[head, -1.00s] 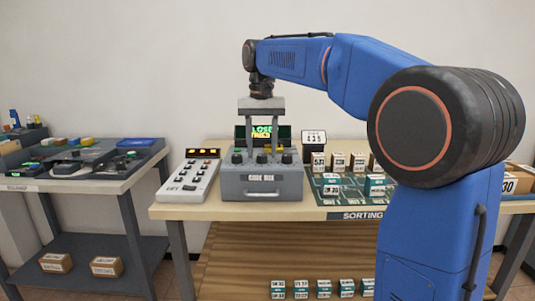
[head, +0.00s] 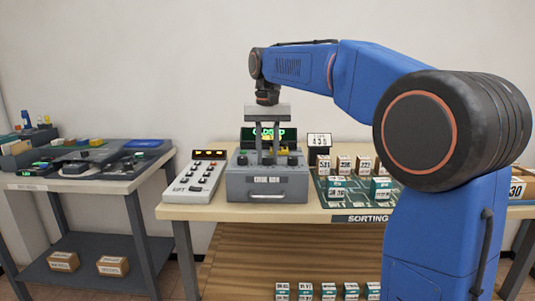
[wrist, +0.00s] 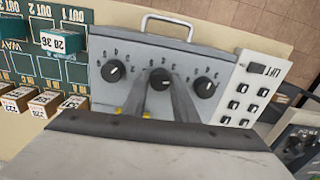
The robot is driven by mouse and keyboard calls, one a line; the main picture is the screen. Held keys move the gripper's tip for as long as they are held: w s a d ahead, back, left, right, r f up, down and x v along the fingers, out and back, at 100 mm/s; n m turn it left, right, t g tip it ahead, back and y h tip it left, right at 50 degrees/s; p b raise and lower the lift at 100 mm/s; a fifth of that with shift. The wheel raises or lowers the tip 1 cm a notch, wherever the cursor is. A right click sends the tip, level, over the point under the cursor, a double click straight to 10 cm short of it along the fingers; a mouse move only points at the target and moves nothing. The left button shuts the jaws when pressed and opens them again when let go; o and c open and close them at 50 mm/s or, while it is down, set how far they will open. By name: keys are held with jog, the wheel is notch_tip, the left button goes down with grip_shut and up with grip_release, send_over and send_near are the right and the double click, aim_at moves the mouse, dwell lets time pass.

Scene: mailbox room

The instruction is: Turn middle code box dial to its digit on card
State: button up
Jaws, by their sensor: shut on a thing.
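The grey code box (head: 266,187) stands on the table with three black dials on its top. My gripper (head: 267,160) reaches down from above, its two fingers on either side of the middle dial. In the wrist view the box appears turned round, and the fingers close on the middle dial (wrist: 160,77), hiding part of it and its digits. The left dial (head: 241,160) and right dial (head: 292,160) are free. The white card (head: 319,140) stands behind the box to the right; its digits are too small to read surely. The middle dial's pointer setting is unclear.
A sign (head: 268,134) behind the box reads CLOSED in green. A white keypad panel (head: 196,178) lies left of the box. A green sorting mat (head: 352,201) with several small boxes lies to the right. A second table (head: 75,181) stands further left.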

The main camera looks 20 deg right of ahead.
jog(key=n, duration=0.3)
jog(key=shift+n, duration=2.1)
jog(key=o, duration=1.1)
jog(key=shift+c, duration=0.2)
